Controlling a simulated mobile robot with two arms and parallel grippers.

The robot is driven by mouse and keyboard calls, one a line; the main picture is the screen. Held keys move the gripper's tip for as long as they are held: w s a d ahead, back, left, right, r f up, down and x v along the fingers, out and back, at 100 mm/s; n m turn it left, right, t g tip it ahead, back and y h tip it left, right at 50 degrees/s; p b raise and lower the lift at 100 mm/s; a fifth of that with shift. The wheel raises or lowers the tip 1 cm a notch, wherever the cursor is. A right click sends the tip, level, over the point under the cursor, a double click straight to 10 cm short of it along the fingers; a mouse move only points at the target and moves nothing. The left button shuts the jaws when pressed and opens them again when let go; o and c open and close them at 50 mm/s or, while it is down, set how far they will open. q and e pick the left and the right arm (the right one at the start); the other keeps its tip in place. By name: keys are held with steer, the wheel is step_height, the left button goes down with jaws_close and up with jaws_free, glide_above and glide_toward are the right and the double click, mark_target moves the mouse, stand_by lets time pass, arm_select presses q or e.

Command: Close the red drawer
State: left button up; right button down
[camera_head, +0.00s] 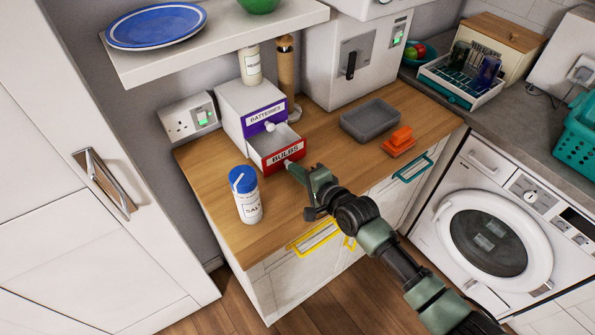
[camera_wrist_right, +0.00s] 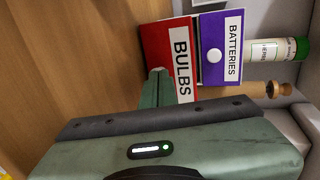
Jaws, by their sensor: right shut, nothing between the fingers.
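The red drawer (camera_head: 283,154), labelled BULBS, is pulled out of the small white cabinet (camera_head: 246,103) on the wooden counter. Its inside shows from above. The purple BATTERIES drawer (camera_head: 265,118) above it sits flush. My right gripper (camera_head: 291,168) is shut and empty, with its tip at the red front near the BULBS label. In the right wrist view the fingertips (camera_wrist_right: 157,72) overlap the red drawer front (camera_wrist_right: 168,50); whether they touch it I cannot tell. The purple drawer front (camera_wrist_right: 222,47) is beside it there. My left gripper is not in view.
A salt container (camera_head: 246,195) with a blue lid stands left of my right gripper.

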mark_target(283, 153)
steer(key=b+x, duration=0.1)
steer(key=x, duration=0.2)
steer(key=r+b+x, duration=0.1)
steer(key=b+x, duration=0.1)
steer(key=x, duration=0.1)
steer(key=r+b+x, duration=0.1)
steer(key=x, duration=0.2)
steer(key=shift+w+a+b, duration=0.1)
steer(key=shift+w+b, duration=0.1)
steer(key=shift+b, duration=0.1)
steer(key=shift+r, duration=0.5)
